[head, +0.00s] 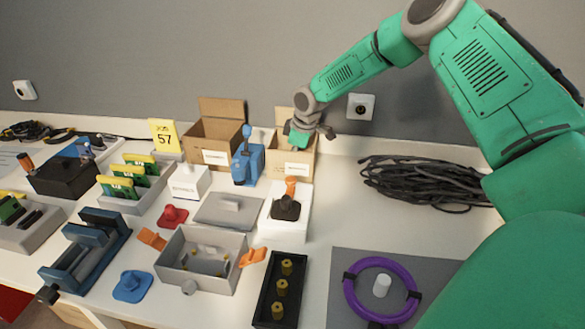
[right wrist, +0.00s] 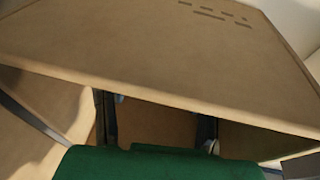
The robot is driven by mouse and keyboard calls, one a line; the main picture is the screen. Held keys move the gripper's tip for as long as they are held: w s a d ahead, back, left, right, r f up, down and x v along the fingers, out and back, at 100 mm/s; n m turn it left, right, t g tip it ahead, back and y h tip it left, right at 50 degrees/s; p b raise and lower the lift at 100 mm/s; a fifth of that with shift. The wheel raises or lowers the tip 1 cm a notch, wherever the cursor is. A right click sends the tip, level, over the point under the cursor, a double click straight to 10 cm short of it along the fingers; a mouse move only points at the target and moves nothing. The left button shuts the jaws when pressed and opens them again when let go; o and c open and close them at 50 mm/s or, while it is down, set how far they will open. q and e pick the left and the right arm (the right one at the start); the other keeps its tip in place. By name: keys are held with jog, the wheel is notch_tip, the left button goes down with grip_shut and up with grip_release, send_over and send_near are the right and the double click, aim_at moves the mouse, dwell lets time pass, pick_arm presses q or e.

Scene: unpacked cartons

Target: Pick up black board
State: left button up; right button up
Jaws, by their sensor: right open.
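My right gripper (head: 316,133) is at the upper front of the right brown carton (head: 297,156), close to its opening. In the right wrist view the two dark fingers of my right gripper (right wrist: 157,125) stand apart, with only brown cardboard (right wrist: 160,60) showing around and between them. I see no black board in the right wrist view, and the carton's inside is hidden in the head view. Dark flat pieces (head: 31,221) lie in a grey tray at the far left; I cannot tell if one is the black board. My left gripper is not in view.
A second open carton (head: 214,143) stands left of the right one. A blue device (head: 247,163) and a white stand with an orange-handled tool (head: 287,207) are in front. Black cables (head: 420,182) lie at right. A grey open box (head: 202,275) sits in the foreground.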

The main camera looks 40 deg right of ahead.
jog(key=shift+w+f, duration=0.1)
jog(key=shift+f, duration=0.2)
jog(key=shift+d, duration=0.1)
grip_shut()
notch_tip(320, 180, up, 10)
jog(key=shift+r+p, duration=0.1)
jog(key=shift+p, duration=0.8)
